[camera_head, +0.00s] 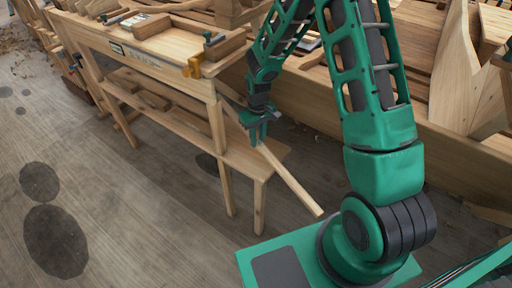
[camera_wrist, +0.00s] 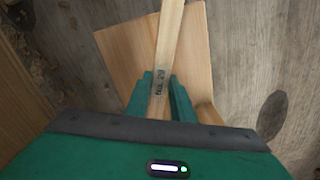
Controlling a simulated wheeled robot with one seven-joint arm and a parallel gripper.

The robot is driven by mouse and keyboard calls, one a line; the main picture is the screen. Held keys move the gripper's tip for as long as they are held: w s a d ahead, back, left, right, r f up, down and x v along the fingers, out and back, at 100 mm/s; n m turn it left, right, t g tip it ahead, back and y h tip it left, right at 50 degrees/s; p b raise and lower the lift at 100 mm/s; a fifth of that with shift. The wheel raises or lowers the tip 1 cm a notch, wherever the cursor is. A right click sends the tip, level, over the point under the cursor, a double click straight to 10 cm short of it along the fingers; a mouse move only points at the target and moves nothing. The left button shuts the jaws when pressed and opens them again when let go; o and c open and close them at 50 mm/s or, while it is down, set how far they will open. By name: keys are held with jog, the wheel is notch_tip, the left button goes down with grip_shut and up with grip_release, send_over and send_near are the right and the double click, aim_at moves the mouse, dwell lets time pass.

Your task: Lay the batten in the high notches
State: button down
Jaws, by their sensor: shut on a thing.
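The batten (camera_head: 291,182) is a long, pale, thin wooden strip. My gripper (camera_head: 258,137) is shut on it beside the workbench, and the batten slants down to the right from the jaws in the head view. In the wrist view the batten (camera_wrist: 169,45) runs up between the two green fingers of my gripper (camera_wrist: 160,92), with dark lettering on its face at the jaws. Part of the batten's far end is hidden behind my gripper and arm. I cannot make out which notches are the high ones.
A wooden workbench (camera_head: 150,62) with a lower shelf stands at left, carrying clamps and wood blocks. A yellow clamp (camera_head: 194,68) sits at its right end. The planked hull (camera_head: 440,128) lies behind my arm. The wooden floor (camera_head: 130,220) at front left is clear apart from dark round patches.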

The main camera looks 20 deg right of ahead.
aim_at(257, 153)
jog(key=shift+a+f, duration=0.15)
jog(key=shift+f, duration=2.35)
jog(key=c, duration=1.5)
grip_release()
jog(key=shift+f, duration=0.1)
jog(key=shift+c, duration=0.2)
